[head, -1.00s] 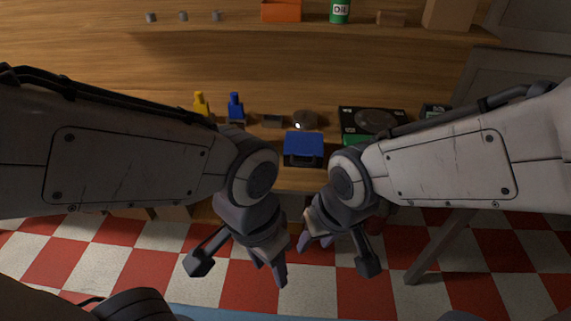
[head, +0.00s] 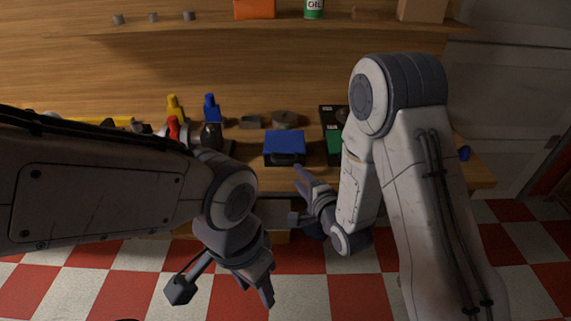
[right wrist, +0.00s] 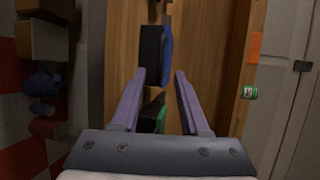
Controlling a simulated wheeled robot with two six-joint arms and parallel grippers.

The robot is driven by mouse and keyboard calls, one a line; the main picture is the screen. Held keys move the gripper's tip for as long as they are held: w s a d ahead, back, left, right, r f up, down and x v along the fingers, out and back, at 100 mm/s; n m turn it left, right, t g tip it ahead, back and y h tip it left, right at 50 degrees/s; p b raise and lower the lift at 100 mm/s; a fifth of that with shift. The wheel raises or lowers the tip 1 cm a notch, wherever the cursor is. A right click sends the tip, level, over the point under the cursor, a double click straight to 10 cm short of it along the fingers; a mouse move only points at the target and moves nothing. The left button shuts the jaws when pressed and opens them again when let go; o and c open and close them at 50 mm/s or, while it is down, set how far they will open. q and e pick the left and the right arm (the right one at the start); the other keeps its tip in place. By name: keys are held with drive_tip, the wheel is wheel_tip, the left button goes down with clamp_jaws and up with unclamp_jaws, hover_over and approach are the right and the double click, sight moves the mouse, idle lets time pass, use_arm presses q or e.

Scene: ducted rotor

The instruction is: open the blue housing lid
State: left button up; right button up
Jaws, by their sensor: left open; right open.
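The blue housing lid (head: 285,141) lies flat on its dark housing, near the front edge of the wooden bench. It looks closed. In the right wrist view the lid (right wrist: 167,50) appears as a blue strip along the dark housing (right wrist: 150,52), ahead of the fingers. My right gripper (head: 304,184) is open and empty, just in front of and slightly right of the housing, with a gap between them. Its two fingers (right wrist: 158,92) show apart in the wrist view. My left gripper (head: 260,285) is open and empty, low over the floor in front of the bench.
A yellow bottle (head: 174,107) and a blue bottle (head: 211,108) stand behind and left of the housing. A round grey part (head: 285,119) lies behind it. A green part (head: 334,147) sits close to its right. A shelf above holds an orange bin (head: 255,9) and an oil can (head: 314,9).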

sight(286, 162)
drive_tip(key=p+x, duration=0.1)
drive_tip(key=x, duration=0.9)
drive_tip(key=shift+r, duration=0.1)
clamp_jaws()
idle(1.1)
